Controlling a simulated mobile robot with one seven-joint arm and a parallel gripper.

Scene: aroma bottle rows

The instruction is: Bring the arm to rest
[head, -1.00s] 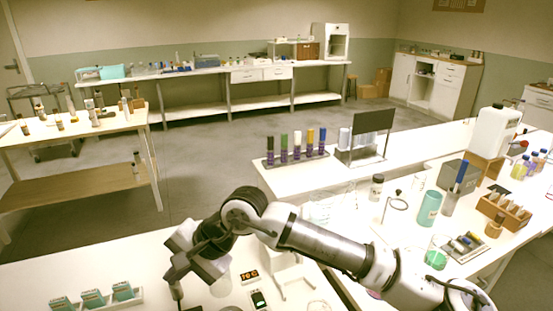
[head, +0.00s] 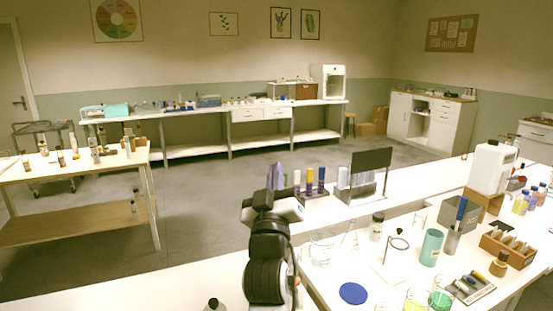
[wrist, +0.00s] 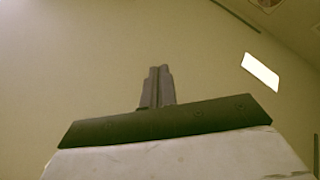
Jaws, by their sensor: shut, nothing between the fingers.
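My arm rises in the lower middle of the head view, folded close, with my gripper (head: 275,172) pointing up at its top. In the wrist view my gripper (wrist: 158,72) shows its two dark fingers together, with nothing between them. My gripper appears clear of the bench things in the head view. It hides the left part of the rack of colored tubes (head: 315,192) behind it.
The right bench holds a blue disc (head: 353,293), a teal cylinder (head: 431,247), a ring stand (head: 397,243), a white jug (head: 492,167) and glassware. A side table (head: 60,228) with small bottles stands at left. The floor (head: 200,215) between is open.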

